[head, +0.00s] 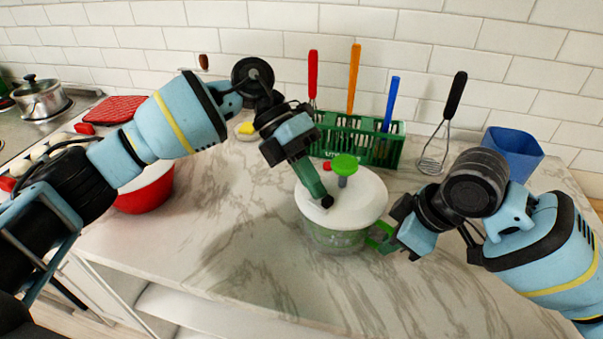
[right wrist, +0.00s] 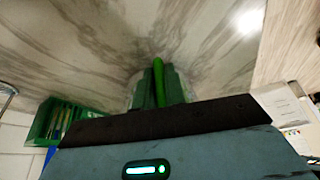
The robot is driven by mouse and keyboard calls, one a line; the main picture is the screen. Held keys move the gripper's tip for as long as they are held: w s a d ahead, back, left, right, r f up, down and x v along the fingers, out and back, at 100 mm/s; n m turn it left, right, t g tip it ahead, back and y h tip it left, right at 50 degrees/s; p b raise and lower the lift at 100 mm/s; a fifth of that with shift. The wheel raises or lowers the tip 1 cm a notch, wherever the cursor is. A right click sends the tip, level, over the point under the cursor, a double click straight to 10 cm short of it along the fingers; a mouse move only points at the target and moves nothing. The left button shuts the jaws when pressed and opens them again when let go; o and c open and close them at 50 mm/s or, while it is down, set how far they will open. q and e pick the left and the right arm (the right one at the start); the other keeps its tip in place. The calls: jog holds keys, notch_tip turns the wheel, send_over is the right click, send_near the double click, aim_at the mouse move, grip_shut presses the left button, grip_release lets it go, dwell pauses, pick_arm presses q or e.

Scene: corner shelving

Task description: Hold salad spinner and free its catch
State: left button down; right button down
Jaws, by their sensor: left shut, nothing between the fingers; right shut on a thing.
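The salad spinner (head: 341,212) stands upright on the marble counter, with a white lid, a clear greenish bowl, a green knob (head: 345,164) on a grey stem and a small red catch (head: 327,166) beside the knob. My left gripper (head: 327,201) is shut and empty, its tips at the lid's top left of the knob; I cannot tell whether they touch it. My right gripper (head: 381,238) is shut on the spinner's green handle at the bowl's right side. The green handle (right wrist: 159,80) also shows between the fingers in the right wrist view.
A green rack (head: 362,141) with red, orange and blue-handled utensils stands behind the spinner. A masher (head: 443,125) and a blue container (head: 512,153) are at the back right. A red bowl (head: 146,193) is at left, partly behind my left arm. The front counter is clear.

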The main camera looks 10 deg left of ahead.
pick_arm(q)
jog(key=shift+d, duration=0.1)
jog(key=shift+w+a, duration=0.25)
jog(key=shift+a, duration=0.15)
jog(key=a, duration=0.1)
jog(key=w+a, duration=0.1)
jog(key=shift+w+a, duration=0.25)
jog(key=shift+a, duration=0.05)
jog(key=v, duration=1)
jog(key=shift+a, duration=0.1)
pick_arm(e)
jog(key=c, duration=1.4)
grip_release()
jog(key=v, duration=1.2)
